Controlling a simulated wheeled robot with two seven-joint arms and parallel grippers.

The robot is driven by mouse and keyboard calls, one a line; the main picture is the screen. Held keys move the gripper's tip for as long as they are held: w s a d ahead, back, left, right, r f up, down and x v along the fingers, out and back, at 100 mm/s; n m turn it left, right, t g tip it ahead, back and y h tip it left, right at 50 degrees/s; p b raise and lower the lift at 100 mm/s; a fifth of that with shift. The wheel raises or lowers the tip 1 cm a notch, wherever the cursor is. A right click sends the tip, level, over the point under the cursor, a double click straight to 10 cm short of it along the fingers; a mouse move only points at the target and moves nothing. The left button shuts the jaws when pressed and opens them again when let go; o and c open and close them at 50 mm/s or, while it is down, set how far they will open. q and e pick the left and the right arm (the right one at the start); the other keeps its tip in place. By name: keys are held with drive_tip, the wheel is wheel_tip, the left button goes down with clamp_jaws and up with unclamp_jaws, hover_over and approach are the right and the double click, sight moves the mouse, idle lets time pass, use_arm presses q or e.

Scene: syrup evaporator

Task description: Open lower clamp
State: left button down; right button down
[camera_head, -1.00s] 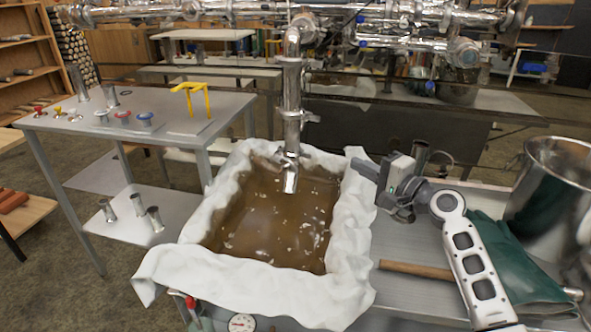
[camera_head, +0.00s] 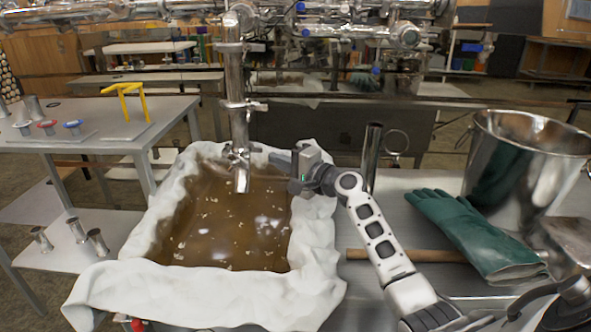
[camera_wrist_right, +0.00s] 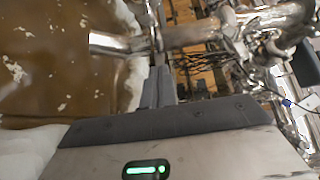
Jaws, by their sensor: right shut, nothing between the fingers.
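A shiny vertical steel pipe (camera_head: 238,80) hangs over a white-lined pan of brown syrup (camera_head: 215,220). The lower clamp (camera_head: 238,153) rings the pipe just above its short open end piece. Another clamp (camera_head: 243,106) sits higher on the pipe. My right gripper (camera_head: 274,158) comes in from the right at the lower clamp's height, shut and empty. In the right wrist view its shut fingers (camera_wrist_right: 158,86) point at the lower clamp (camera_wrist_right: 153,30), very close; I cannot tell if they touch. My left gripper is out of view.
Green gloves (camera_head: 475,235), a wooden handle (camera_head: 410,255) and a large steel pot (camera_head: 520,170) lie right of the pan. A short upright tube (camera_head: 371,157) stands behind my right arm. A side table (camera_head: 95,125) with a yellow stand (camera_head: 127,103) is at left.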

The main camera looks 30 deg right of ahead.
sight(235, 157)
drive_tip(key=a, duration=0.2)
drive_tip(key=w+a+p, duration=0.1)
drive_tip(key=a, duration=0.1)
drive_tip(key=shift+a, duration=0.2)
drive_tip(key=shift+a, duration=0.1)
